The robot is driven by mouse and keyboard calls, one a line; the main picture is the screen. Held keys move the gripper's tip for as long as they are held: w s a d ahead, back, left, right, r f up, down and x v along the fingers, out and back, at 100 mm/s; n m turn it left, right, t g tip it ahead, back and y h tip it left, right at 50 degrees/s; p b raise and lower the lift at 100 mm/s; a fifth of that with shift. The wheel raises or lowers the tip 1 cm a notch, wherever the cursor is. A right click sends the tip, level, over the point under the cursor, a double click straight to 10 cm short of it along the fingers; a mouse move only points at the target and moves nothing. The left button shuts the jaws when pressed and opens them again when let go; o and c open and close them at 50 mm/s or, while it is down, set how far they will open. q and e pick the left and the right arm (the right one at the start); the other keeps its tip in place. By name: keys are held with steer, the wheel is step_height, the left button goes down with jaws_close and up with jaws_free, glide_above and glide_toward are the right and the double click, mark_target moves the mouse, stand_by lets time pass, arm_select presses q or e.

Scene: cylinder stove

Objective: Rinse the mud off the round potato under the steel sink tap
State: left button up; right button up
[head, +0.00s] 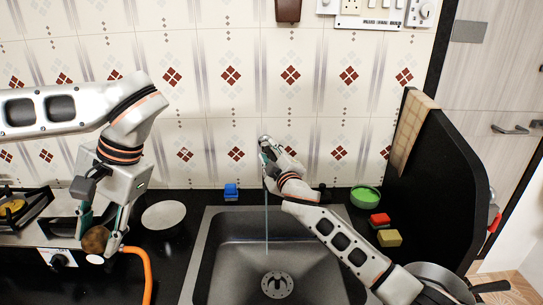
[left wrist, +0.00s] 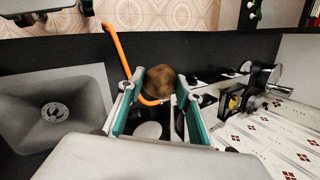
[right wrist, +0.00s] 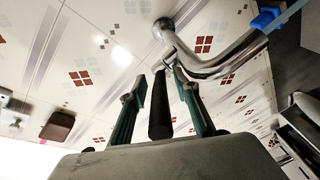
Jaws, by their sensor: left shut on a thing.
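The round potato (head: 95,239) is brown and held between the fingertips of my left gripper (head: 98,240), above the counter by the stove, left of the sink. It also shows in the left wrist view (left wrist: 160,82). The steel tap (right wrist: 215,62) stands behind the sink (head: 213,250). A thin stream of water (head: 267,225) falls from it towards the drain. My right gripper (right wrist: 158,85) is at the tap, with its fingers apart on either side of a dark bar, apparently the tap lever (right wrist: 159,108). Whether they touch it is unclear.
A white plate (head: 164,216) lies between the stove and the sink. An orange hose (head: 147,270) curves up near my left gripper. A black panel (head: 440,185) bounds the right.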

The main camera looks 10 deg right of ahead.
steer(key=s+d, duration=0.2)
steer(key=s, duration=0.9)
steer(key=shift+s, duration=0.4)
